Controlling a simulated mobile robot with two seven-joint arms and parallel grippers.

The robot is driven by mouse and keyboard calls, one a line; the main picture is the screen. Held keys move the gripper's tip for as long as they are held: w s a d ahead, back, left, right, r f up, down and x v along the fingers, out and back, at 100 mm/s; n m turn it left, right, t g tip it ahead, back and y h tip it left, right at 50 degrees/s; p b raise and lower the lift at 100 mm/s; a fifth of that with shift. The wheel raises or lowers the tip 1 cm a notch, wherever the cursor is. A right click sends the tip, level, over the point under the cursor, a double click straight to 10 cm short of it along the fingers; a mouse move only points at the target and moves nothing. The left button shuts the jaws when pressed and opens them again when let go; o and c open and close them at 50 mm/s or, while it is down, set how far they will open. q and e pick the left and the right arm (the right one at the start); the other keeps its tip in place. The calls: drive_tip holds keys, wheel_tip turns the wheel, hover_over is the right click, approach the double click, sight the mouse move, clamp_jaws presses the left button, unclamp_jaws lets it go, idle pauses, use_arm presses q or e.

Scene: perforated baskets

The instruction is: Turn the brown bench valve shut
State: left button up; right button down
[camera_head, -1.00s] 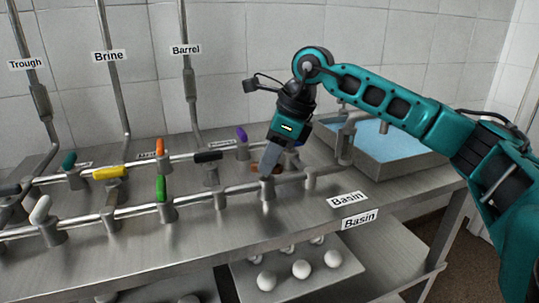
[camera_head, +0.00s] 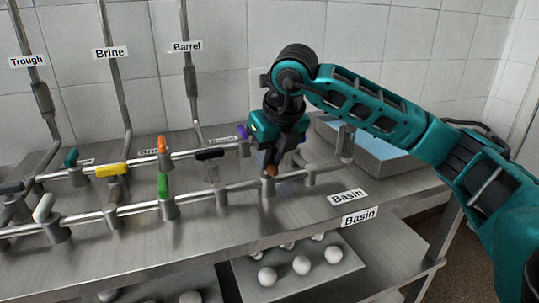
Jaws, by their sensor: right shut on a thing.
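The brown valve handle (camera_head: 271,171) sits on the front pipe of the bench, near its right end. Only its near end shows below my right gripper, and the rest is hidden by the fingers. That end points towards the camera, seemingly across the pipe. My right gripper (camera_head: 272,161) reaches down from above and is shut on the brown handle. My left gripper is out of view.
On the pipes to the left stand green (camera_head: 163,186), black (camera_head: 210,155), orange (camera_head: 162,145), yellow (camera_head: 112,169) and white (camera_head: 43,207) handles. A purple handle (camera_head: 243,131) is close behind my gripper. A water-filled basin (camera_head: 390,167) is at the back right.

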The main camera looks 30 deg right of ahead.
drive_tip(key=shift+m+h, duration=0.4)
drive_tip(key=shift+m, duration=0.6)
drive_tip(key=c, duration=1.1)
unclamp_jaws()
drive_tip(key=shift+o, duration=0.2)
drive_tip(key=p+v, duration=0.3)
drive_tip(key=v, duration=1)
